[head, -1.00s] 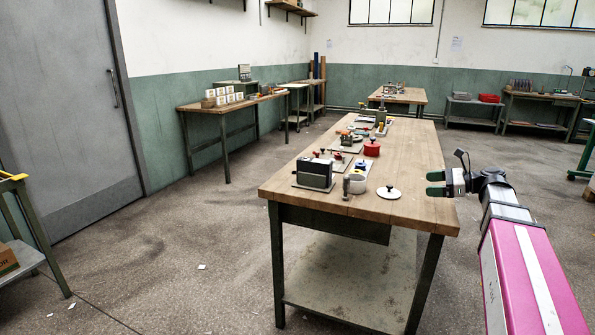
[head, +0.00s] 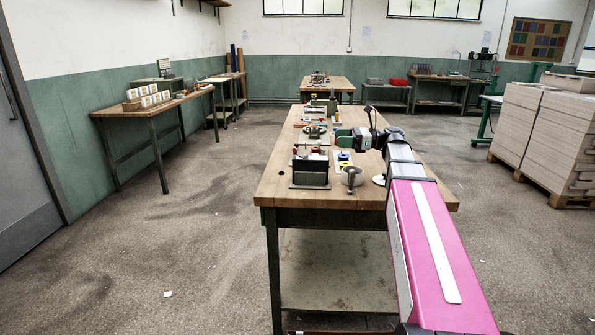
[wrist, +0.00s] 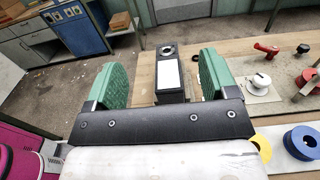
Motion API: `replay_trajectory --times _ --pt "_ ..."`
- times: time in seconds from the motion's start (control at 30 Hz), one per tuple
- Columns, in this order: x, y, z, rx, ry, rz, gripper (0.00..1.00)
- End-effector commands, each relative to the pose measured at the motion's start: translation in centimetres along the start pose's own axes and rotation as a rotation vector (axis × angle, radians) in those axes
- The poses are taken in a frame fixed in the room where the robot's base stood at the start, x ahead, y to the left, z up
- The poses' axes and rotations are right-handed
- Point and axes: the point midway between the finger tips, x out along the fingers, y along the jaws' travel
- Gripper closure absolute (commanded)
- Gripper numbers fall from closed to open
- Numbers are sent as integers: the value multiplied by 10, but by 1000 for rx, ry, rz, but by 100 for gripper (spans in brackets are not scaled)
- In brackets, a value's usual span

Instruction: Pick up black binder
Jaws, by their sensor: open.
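The black binder (wrist: 168,54) stands upright on the wooden table in the wrist view, with a white label and a round hole on its narrow face. It shows in the gap between the two green fingers of my gripper (wrist: 169,84), which is open and empty. In the head view a black box-shaped thing (head: 310,170) near the table's front left looks like this binder. My gripper (head: 345,139) is to its right and farther back there, apart from it.
The workbench (head: 290,194) carries several other items. A grey cup-like thing (head: 352,178) stands right of the black box. In the wrist view a blue disc (wrist: 303,142), a yellow ring (wrist: 262,147) and a white spool (wrist: 260,83) lie to the right. Open floor lies left of the bench.

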Motion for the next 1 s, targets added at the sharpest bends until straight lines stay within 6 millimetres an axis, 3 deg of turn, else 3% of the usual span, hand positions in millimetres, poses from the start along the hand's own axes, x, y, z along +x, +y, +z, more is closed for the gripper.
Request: replay_trajectory --times 0.57,1.0 --pt "0 0 -79 2 1 0 21" --pt "33 1 -78 0 1 2 21"
